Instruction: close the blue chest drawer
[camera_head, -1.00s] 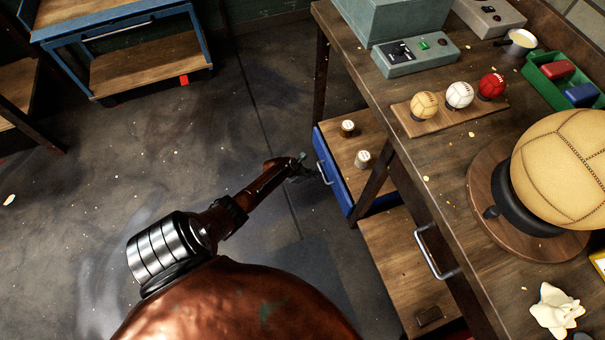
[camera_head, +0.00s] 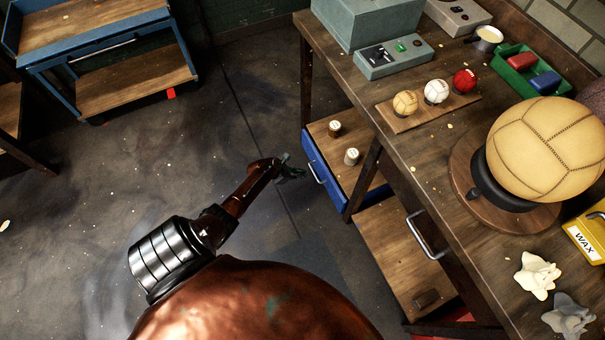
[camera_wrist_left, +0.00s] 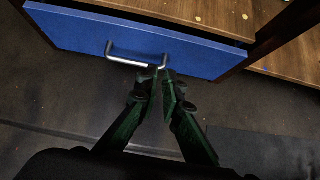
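The blue drawer (camera_head: 324,172) is low beneath the workbench, with a metal bar handle (camera_head: 317,174) on its front. The front (camera_wrist_left: 150,43) and handle (camera_wrist_left: 135,60) also fill the upper part of the left wrist view. I cannot tell how far the drawer stands out. My left gripper (camera_head: 291,171) is just left of the handle, apart from it in the head view. In the left wrist view its green fingers (camera_wrist_left: 161,73) converge with the tips together, empty, by the handle's right end. My right gripper is not in view.
Two small spools, one here (camera_head: 352,156), stand on the wooden surface behind the blue front. A table leg (camera_head: 363,178) stands right of it. The workbench (camera_head: 400,150) above carries balls and boxes. A blue cart (camera_head: 135,85) is at upper left. The floor between is clear.

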